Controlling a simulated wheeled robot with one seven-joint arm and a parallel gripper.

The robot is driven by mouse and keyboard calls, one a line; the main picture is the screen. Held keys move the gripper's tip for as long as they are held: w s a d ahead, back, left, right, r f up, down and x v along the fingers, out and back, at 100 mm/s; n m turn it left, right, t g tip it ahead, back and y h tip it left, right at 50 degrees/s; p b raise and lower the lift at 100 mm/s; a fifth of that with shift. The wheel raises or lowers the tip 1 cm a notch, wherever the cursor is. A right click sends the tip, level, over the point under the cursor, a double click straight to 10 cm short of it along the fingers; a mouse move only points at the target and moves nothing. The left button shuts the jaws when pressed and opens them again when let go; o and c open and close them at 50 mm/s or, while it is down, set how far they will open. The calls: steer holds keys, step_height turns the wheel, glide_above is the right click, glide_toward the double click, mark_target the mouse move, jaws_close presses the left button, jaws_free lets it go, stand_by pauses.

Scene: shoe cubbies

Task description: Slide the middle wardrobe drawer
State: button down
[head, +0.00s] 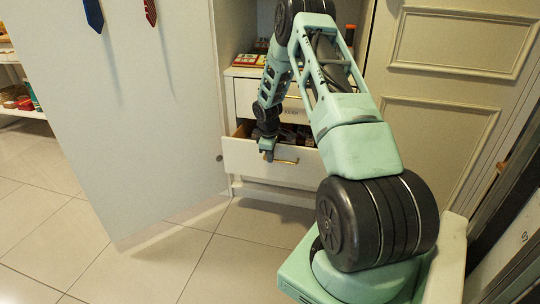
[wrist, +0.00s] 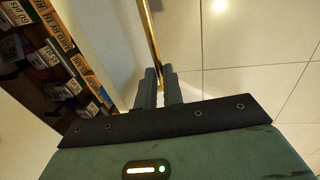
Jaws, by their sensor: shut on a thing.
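A white drawer (head: 238,156) stands pulled out of the wardrobe, below a closed white drawer (head: 246,98). Its brass bar handle (head: 288,161) is on the front face. My gripper (head: 268,155) is at that handle, in front of the drawer face. In the wrist view the two fingers (wrist: 160,88) are close together on the brass handle (wrist: 152,38), which runs up from between them. The pulled-out drawer's front shows in the wrist view (wrist: 108,35), with several boxes or books (wrist: 62,60) inside. My arm hides part of the drawers in the head view.
A large white wardrobe door (head: 150,120) stands open at the left, with two ties (head: 93,14) hanging on it. A closed panelled door (head: 440,65) is at the right. Clear tiled floor (head: 225,250) lies in front of the drawers. A shelf (head: 25,112) shows at far left.

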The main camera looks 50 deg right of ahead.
steer(key=c, duration=1.5)
jaws_free()
steer(key=a+r+p, duration=0.1)
steer(key=r+p, duration=0.1)
steer(key=r, duration=0.3)
steer(key=s+a+r+p, duration=0.1)
steer(key=r+p, duration=0.1)
steer(key=r, duration=0.4)
steer(key=a+r+p, duration=0.1)
steer(key=r+p, duration=0.1)
steer(key=r, duration=0.4)
steer(key=shift+s+a, duration=0.1)
steer(key=shift+s, duration=0.05)
